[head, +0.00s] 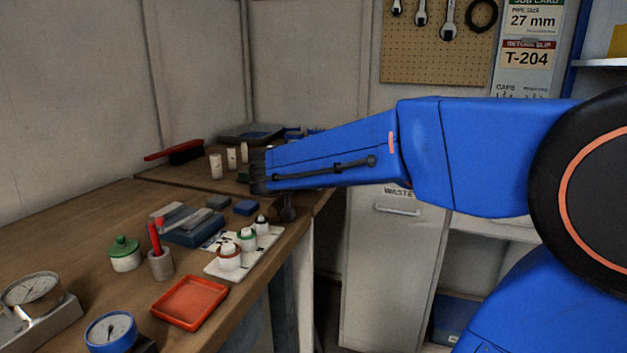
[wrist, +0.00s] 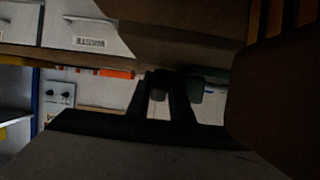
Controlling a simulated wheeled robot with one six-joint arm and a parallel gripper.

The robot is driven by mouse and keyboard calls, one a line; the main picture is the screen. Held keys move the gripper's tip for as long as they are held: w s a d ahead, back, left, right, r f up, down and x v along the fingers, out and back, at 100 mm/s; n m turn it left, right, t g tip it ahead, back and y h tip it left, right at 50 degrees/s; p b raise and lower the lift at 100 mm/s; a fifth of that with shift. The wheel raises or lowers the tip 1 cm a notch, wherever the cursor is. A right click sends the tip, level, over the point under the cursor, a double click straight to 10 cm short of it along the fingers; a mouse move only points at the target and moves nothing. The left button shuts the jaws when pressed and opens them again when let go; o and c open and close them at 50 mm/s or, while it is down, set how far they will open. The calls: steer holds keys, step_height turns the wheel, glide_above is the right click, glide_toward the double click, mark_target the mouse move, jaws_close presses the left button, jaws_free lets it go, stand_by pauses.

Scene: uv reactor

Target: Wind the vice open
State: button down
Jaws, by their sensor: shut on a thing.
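My gripper (head: 258,174) is at the left end of my blue arm, over the right edge of the workbench. In the wrist view its two dark fingers (wrist: 160,86) are closed around a small dark piece, which looks like the vice handle (wrist: 158,95). A dark green block, apparently the vice (wrist: 196,87), shows just beyond the fingers. In the head view only a sliver of dark green, apparently the vice (head: 243,177), shows left of my gripper. My arm hides most of the vice, so its jaw opening cannot be seen.
The workbench (head: 95,215) holds a white tray (head: 215,267) of bottles, a red tray (head: 190,302), a green-lidded jar (head: 124,255), gauges and white cylinders (head: 216,166). A waste cabinet (head: 390,270) stands right of the bench, beyond a narrow gap.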

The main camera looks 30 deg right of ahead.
steer(key=c, duration=1.9)
jaws_free()
steer(key=shift+o, duration=0.2)
